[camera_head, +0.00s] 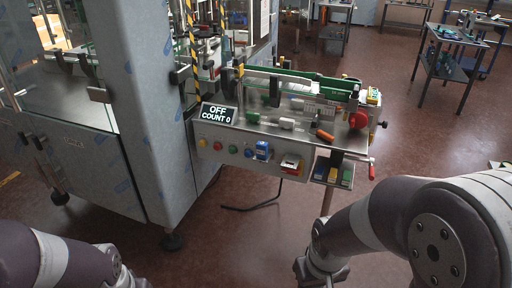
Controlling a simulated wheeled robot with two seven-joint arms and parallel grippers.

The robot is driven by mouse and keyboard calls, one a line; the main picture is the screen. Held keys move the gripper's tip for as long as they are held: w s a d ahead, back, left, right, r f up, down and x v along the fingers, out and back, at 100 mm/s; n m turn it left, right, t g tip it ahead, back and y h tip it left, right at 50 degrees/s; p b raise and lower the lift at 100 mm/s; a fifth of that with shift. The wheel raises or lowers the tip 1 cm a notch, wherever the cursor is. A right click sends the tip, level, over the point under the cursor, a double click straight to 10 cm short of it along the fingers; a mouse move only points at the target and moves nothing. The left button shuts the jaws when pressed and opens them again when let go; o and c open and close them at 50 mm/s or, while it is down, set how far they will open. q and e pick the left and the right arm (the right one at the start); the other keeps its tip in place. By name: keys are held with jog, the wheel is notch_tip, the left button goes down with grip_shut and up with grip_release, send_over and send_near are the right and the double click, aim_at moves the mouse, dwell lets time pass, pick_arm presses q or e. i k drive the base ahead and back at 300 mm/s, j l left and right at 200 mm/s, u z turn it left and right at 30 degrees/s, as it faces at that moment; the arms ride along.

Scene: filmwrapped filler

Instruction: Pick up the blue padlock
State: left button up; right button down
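The blue padlock (262,150) hangs on the front of the machine's control panel, right of the round buttons. It is small, with a pale marking on its body; its shackle is hard to make out. My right arm comes in from the right and bends down at the bottom edge, well below and right of the padlock. My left arm shows at the bottom left corner. The fingers of both grippers are not visible, and neither arm touches the padlock.
A control panel (225,140) carries a display reading OFF, COUNT 0, and coloured buttons. A small bin rack (333,172) and red handle (371,170) stick out further right. Floor in front is clear except a black cable (255,207).

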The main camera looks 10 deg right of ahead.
aim_at(261, 147)
jog(key=i+l+z, duration=0.25)
jog(key=i+l, duration=1.4)
